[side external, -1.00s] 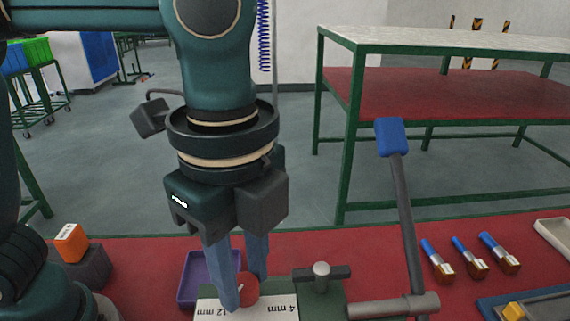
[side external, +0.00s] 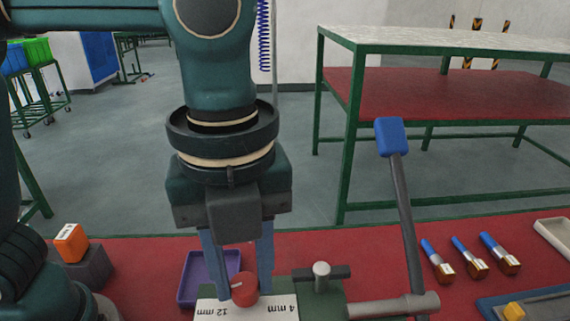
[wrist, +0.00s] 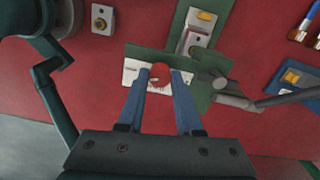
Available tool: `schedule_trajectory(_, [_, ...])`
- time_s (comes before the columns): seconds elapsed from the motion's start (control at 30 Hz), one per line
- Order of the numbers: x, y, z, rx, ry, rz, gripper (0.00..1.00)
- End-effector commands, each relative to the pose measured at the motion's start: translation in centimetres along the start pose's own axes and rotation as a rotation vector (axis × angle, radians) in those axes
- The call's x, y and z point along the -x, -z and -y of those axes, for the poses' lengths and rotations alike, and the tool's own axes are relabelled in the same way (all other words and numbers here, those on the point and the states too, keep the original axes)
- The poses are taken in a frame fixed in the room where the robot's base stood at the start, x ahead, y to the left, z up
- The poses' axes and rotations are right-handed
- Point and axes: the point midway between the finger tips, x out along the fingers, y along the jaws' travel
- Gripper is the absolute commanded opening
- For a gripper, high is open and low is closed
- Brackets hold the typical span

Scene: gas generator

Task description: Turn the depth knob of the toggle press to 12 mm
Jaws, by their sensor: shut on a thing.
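The red depth knob (side external: 244,291) sits on the white scale plate (side external: 280,309) of the green toggle press (side external: 325,293). The plate's print reads 12 mm on the left and 4 mm on the right, upside down in the side view. A small pale mark shows on the knob's left part. My gripper (side external: 243,292) points down, its two blue fingers shut on the knob from either side. In the wrist view the knob (wrist: 160,75) sits between the fingertips (wrist: 160,76). The exact mark reading is too small to tell.
The press lever with its blue grip (side external: 391,137) stands up to the right. A purple tray (side external: 188,284) lies behind the knob. An orange block (side external: 71,243) sits on a dark stand at left. Several blue-and-copper cylinders (side external: 468,257) and a blue tray (side external: 540,305) lie at right.

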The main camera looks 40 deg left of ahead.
Motion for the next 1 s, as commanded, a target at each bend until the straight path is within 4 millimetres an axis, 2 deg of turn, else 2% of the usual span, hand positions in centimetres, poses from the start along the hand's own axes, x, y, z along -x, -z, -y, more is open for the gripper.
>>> schedule_trajectory(0.5, [0.07, 0.02, 0.01, -0.023, 0.002, -0.001, 0.0])
schedule_trajectory(0.53, [0.07, 0.02, 0.01, -0.023, 0.002, -0.001, 0.38])
schedule_trajectory(0.6, [0.06, 0.02, 0.01, -0.023, 0.002, -0.001, 0.64])
schedule_trajectory(1.0, [0.33, 0.01, 0.06, -0.021, 0.002, 0.0, 0.64])
